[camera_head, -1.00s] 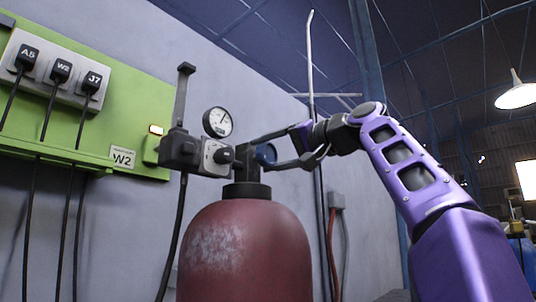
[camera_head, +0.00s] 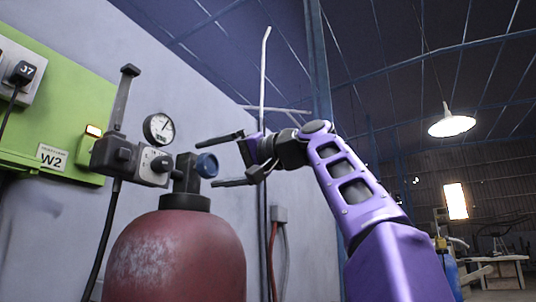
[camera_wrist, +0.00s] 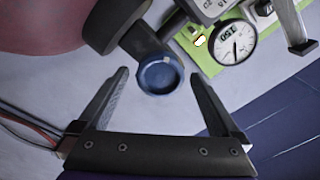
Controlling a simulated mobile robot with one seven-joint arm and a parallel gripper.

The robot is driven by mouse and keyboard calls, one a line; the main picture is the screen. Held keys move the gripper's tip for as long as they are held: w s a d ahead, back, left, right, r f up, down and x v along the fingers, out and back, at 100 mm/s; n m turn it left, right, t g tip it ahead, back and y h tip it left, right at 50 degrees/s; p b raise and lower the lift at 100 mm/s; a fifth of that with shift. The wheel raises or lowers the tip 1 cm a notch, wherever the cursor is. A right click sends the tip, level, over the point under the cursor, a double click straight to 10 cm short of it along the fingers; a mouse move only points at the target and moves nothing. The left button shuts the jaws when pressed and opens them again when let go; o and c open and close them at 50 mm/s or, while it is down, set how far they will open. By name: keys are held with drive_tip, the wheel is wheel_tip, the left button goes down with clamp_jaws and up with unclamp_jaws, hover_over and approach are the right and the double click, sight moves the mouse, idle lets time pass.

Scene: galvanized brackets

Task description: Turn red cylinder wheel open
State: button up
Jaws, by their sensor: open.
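The red cylinder (camera_head: 178,262) stands upright at the lower left of the head view, its paint worn pale in a patch. Its valve (camera_head: 186,178) sits on the neck, with a round blue wheel (camera_head: 206,165) on the right side. My gripper (camera_head: 215,160) is open, with its two fingers pointing left, one above and one below the blue wheel's level. In the wrist view the blue wheel (camera_wrist: 160,75) lies between the spread fingertips of my gripper (camera_wrist: 158,75). I see no finger clearly touching it, and the gripper holds nothing.
A regulator block (camera_head: 138,162) and a round gauge (camera_head: 159,129) sit left of the valve. A green panel (camera_head: 60,110) labelled W2 is on the wall. A grey box (camera_head: 279,214) with a red cable and a vertical pipe stand behind my gripper. A workbench is far right.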

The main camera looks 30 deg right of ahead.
drive_tip(key=v, duration=1.6)
